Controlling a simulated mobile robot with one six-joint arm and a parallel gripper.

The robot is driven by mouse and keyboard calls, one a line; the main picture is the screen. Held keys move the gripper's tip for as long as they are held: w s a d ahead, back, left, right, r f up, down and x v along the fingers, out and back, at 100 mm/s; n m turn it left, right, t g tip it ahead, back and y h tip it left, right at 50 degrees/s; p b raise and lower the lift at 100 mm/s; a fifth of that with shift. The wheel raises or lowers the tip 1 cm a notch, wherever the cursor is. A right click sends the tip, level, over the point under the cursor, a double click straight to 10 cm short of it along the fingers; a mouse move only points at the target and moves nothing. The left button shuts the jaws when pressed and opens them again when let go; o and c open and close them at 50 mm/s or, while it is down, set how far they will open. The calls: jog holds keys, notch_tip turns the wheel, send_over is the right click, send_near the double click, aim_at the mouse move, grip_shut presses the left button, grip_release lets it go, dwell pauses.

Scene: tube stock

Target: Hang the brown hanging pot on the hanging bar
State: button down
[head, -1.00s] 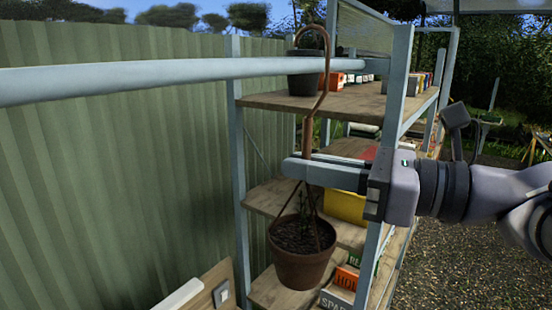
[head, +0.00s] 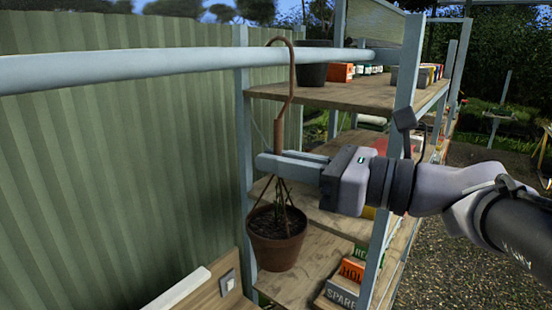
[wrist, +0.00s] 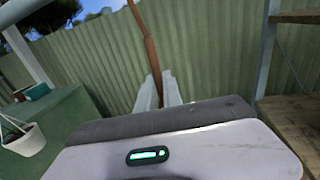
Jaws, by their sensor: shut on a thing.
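The brown hanging pot (head: 277,252) hangs upright below my gripper (head: 272,160), with wires rising to a long brown hook. My gripper is shut on the hook's thick lower shaft, which also shows between the fingers (wrist: 158,90) in the wrist view. The hook's curved top (head: 281,39) rises just above the upper edge of the pale blue hanging bar (head: 150,68). Its shaft crosses in front of the bar, and its tip points left. I cannot tell whether the hook touches the bar or rests over it.
A shelf rack (head: 340,95) stands right behind the pot, with a dark pot (head: 313,70) on its top board and labelled boxes (head: 350,272) low down. A green corrugated fence (head: 120,170) lies behind. A white pot (wrist: 22,140) shows at the wrist view's left.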

jog(key=shift+f, duration=0.1)
jog(key=c, duration=1.4)
grip_release()
jog(key=b+v, duration=0.5)
jog(key=v, duration=1.2)
jog(key=s+a+f+n+g+h+b, duration=0.25)
jog(key=f+b, duration=0.25)
jog(key=f, duration=0.6)
jog(key=s+a+f+n+g+h+b, duration=0.15)
jog(key=a+f+b, duration=0.3)
jog(key=f, duration=0.65)
jog(key=s+a+f+n+g+h+b, duration=0.1)
jog(key=a+f+n+h+b, duration=0.3)
jog(key=f, duration=0.6)
jog(key=s+d+f+n+t+h+b, duration=0.1)
jog(key=f+n+b, duration=0.4)
jog(key=f, duration=1)
jog(key=s+d+f+n+t+h+b, duration=0.1)
jog(key=d+f+n+h+b, duration=0.3)
jog(key=f+b, duration=0.8)
notch_tip(320, 180, down, 3)
jog(key=shift+s+d+f+n+t+h, duration=0.1)
jog(key=shift+s+d+n+t+h, duration=0.25)
jog(key=shift+n, duration=0.65)
jog(key=shift+a, duration=0.15)
